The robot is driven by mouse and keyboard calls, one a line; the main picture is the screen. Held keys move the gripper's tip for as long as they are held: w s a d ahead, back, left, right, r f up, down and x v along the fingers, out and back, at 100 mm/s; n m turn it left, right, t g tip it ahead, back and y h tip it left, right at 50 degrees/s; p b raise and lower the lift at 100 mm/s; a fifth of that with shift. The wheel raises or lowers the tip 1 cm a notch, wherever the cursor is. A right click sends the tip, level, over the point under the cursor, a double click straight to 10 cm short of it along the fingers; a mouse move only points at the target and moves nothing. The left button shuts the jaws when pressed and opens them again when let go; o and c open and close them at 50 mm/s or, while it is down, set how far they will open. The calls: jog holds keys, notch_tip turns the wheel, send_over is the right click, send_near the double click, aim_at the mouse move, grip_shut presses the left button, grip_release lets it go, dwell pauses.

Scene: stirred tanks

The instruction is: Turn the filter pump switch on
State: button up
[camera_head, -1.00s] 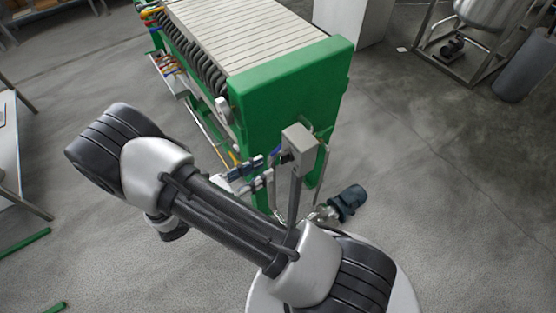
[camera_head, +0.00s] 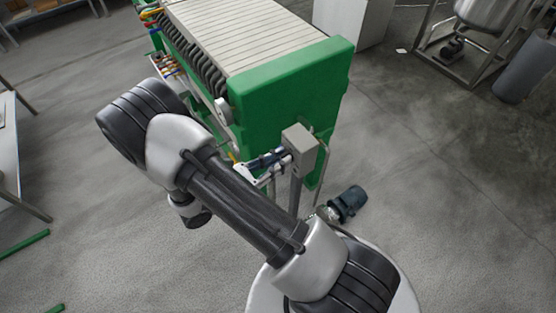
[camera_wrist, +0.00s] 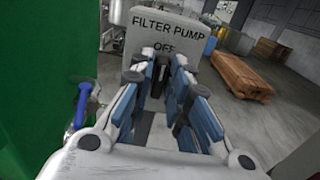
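The filter pump switch box (camera_wrist: 185,30) is a grey box lettered "FILTER PUMP" and "OFF", filling the upper middle of the wrist view. In the head view the box (camera_head: 301,146) stands on a post at the near end of the green filter press. A dark switch lever (camera_wrist: 160,82) shows below the lettering, partly hidden by my fingers. My gripper (camera_wrist: 163,62) has blue-padded fingers, one on each side of the lever, with a gap between them. I cannot tell whether they touch it. In the head view my gripper (camera_head: 262,163) is just left of the box.
The green end plate (camera_head: 295,85) of the press stands close behind the box. A dark motor (camera_head: 347,203) sits on the floor at the right. A blue-handled valve (camera_wrist: 82,105) is left of my gripper. Open floor lies to the right.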

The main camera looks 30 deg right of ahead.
grip_shut()
jog(key=shift+n, duration=0.3)
jog(key=shift+w+f+n+p, duration=0.15)
jog(key=shift+n+p, duration=1.4)
jog(key=shift+n, duration=2.75)
jog(key=shift+w+f+n+p, duration=0.1)
jog(key=shift+n+p, duration=1.45)
jog(key=shift+n, duration=2.75)
jog(key=shift+o, duration=2)
grip_release()
